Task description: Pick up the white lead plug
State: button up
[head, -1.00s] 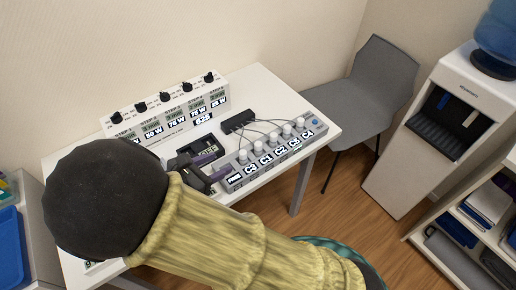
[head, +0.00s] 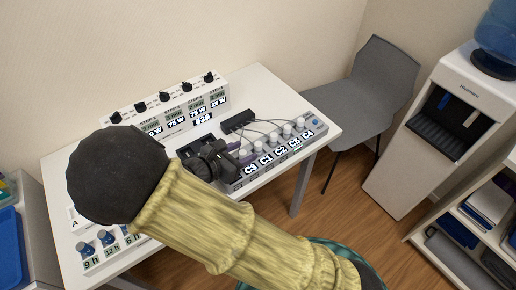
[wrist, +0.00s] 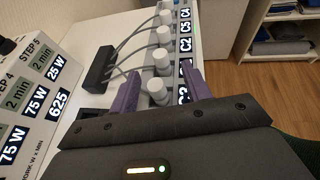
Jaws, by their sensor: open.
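Several white lead plugs (head: 271,138) stand in a row on a grey labelled panel (head: 280,155) on the table. In the wrist view thin grey cables run to some of them from a black block. My gripper (head: 232,152), with purple fingers, is at the left end of the row. In the wrist view its open fingers (wrist: 160,88) stand on either side of a white plug (wrist: 157,92), with gaps on both sides. Another white plug (wrist: 163,62) stands just beyond the fingertips. The gripper body hides the near end of the panel.
The black block (head: 237,121) sits behind the panel. A white box with black knobs (head: 180,112) stands at the table's back. Blue-topped dials (head: 106,238) are at the front left. A grey chair (head: 362,90) and water dispenser (head: 440,120) stand to the right.

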aim_at(257, 145)
jog(key=x, duration=0.5)
jog(key=shift+r, duration=0.15)
grip_shut()
